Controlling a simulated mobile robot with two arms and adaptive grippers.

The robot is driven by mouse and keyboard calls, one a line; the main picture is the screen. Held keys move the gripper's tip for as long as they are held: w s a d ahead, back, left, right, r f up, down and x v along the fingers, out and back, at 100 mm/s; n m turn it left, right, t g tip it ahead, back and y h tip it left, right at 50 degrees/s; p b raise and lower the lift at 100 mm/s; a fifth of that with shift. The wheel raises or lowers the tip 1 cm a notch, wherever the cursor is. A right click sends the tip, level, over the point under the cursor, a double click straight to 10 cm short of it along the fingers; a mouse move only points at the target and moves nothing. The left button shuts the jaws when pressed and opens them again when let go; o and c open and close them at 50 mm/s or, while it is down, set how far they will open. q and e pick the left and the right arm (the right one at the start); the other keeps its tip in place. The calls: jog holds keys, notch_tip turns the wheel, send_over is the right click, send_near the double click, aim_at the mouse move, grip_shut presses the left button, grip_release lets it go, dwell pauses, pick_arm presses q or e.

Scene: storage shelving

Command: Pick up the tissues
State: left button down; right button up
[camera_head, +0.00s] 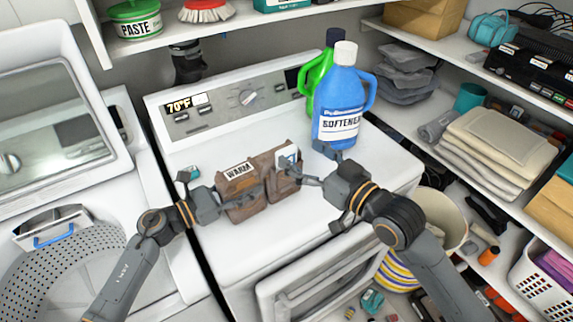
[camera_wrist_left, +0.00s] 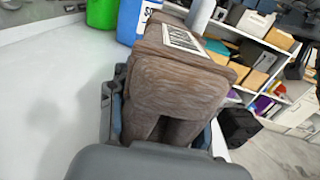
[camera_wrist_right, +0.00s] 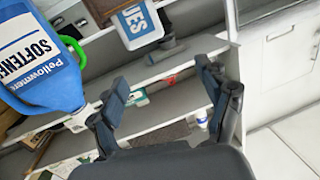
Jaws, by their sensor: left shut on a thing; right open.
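My right gripper (camera_head: 312,170) is open and empty, just right of the tissues. I cannot tell whether its tips touch them.
A blue softener bottle (camera_head: 337,100) and a green bottle (camera_head: 319,72) stand behind the tissues on the dryer (camera_head: 225,150). Shelves with folded towels (camera_head: 500,140) are at the right. The dryer's front top is clear.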

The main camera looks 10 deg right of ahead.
jog(key=s+d+f+t+h, duration=0.1)
jog(key=s+d+f, duration=0.25)
jog(key=f, duration=0.35)
jog(key=shift+s+a+r+x, duration=0.15)
jog(key=shift+r+x, duration=0.1)
jog(key=shift+x, duration=1.65)
jog(key=shift+a+r+x, duration=0.15)
jog(key=shift+r+x, duration=0.05)
jog(key=shift+x, duration=1.7)
jog(key=shift+s+a+r+x, duration=0.15)
jog(key=shift+r+x, duration=0.1)
jog(key=shift+x, duration=1.65)
jog(key=shift+c, duration=0.5)
jog(key=c, duration=0.9)
